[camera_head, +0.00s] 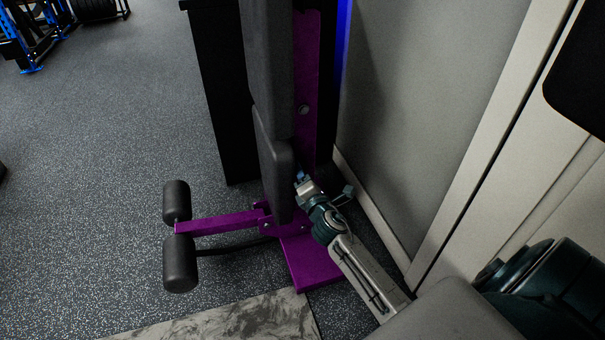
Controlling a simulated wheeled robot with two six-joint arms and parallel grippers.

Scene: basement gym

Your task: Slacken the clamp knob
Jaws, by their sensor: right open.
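A purple exercise machine (310,60) with dark grey pads stands in the middle of the view. My right gripper (324,184) is open, low beside the machine's upright and just right of the lower pad (276,170). One finger is close to the pad's edge, and the other is out to the right near the wall. A dark shape lies behind and between the fingers. I cannot tell whether it is the clamp knob. A small round metal fitting (304,110) shows higher on the purple upright. My left gripper is out of view.
A purple arm with black foam rollers (180,264) juts left near the floor. A grey wall panel (420,90) with pale trim is close on the right. A marbled slab (240,322) lies in front. The speckled floor at left is mostly clear.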

